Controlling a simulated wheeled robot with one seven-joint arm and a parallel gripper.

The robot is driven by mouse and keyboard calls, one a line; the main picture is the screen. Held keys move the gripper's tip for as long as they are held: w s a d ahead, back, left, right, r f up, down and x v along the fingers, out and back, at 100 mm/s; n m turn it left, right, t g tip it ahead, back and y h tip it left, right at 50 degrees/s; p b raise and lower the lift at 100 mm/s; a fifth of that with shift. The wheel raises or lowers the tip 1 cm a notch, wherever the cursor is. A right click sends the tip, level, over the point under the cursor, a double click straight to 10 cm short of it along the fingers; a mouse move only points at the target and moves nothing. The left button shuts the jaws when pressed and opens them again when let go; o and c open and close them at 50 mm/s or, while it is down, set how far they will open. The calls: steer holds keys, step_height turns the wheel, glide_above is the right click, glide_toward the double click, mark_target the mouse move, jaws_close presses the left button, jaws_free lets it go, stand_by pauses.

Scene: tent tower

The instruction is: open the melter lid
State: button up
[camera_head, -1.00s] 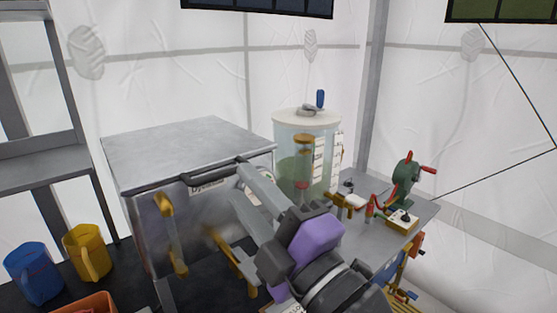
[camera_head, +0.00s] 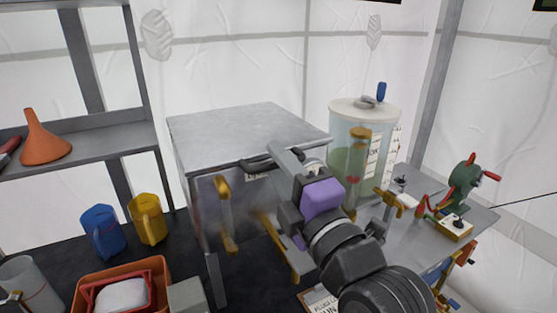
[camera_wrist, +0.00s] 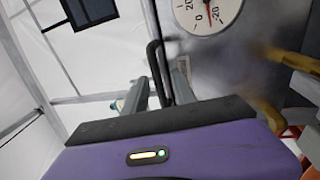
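The melter (camera_head: 205,220) is a steel box with a flat grey lid (camera_head: 245,130) that lies closed. A black handle (camera_head: 257,163) runs along the lid's front edge. In the wrist view the black handle bar (camera_wrist: 155,60) stands between my fingers. My gripper (camera_head: 283,157) is at the right part of the handle. In the wrist view my gripper (camera_wrist: 160,88) has its two grey fingers apart, one on each side of the bar, with a visible gap on the left. My wrist hides part of the melter's front.
A round dial (camera_wrist: 207,12) is on the melter's front, near yellow handles (camera_head: 223,188). A clear tank (camera_head: 350,160) stands right of the melter. A blue jug (camera_head: 102,232), a yellow jug (camera_head: 147,219) and an orange crate (camera_head: 150,265) are at left.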

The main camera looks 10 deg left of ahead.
steer(key=shift+c, duration=0.4)
jaws_close()
stand_by(1.1)
